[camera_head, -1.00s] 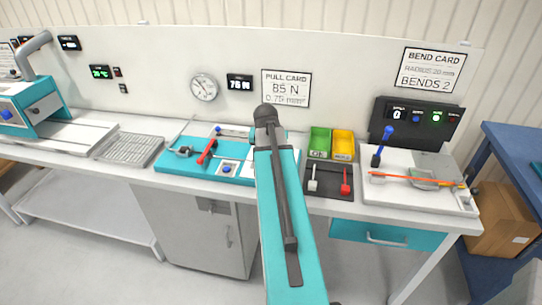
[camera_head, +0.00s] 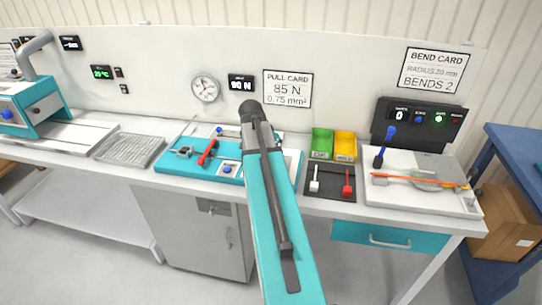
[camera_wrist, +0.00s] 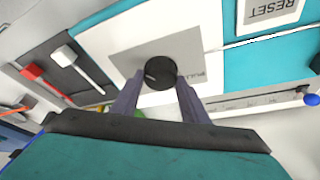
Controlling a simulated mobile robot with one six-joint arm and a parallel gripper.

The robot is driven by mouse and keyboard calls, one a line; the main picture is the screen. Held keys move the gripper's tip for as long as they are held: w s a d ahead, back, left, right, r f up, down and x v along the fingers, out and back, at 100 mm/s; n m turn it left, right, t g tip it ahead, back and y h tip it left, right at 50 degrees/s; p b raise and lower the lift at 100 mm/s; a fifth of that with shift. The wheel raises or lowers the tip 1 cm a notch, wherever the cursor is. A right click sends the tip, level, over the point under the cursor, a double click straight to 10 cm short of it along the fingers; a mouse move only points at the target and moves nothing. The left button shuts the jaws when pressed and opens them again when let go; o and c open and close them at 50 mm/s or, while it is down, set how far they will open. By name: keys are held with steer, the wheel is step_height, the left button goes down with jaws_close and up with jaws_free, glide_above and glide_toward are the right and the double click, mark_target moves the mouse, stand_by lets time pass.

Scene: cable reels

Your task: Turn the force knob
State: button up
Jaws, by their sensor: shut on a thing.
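In the wrist view the round black force knob (camera_wrist: 160,73) sits on a grey plate on the teal pull station, with a pale mark on its face. My gripper (camera_wrist: 160,82) is shut on the knob, one finger on each side. In the head view my arm hides the gripper and the knob. The small display (camera_head: 242,83) on the wall panel seems to read 90 N, though its digits are blurred. The pull card (camera_head: 287,88) beside it shows 85 N and 0.75 mm². A round dial gauge (camera_head: 205,89) hangs left of the display.
The pull station (camera_head: 190,175) carries a red lever (camera_head: 207,152) and a blue button (camera_head: 227,169). To the right are a dark tray (camera_head: 325,195) with a white and a red tool, green (camera_head: 321,143) and yellow (camera_head: 344,145) bins, and the bending station (camera_head: 420,200).

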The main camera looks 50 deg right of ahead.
stand_by(0.3)
steer(key=o, duration=1.1)
steer(key=shift+c, duration=0.2)
steer(key=b+v, duration=0.3)
steer(key=v, duration=1)
steer(key=shift+r, duration=0.35)
steer(key=shift+s, duration=0.15)
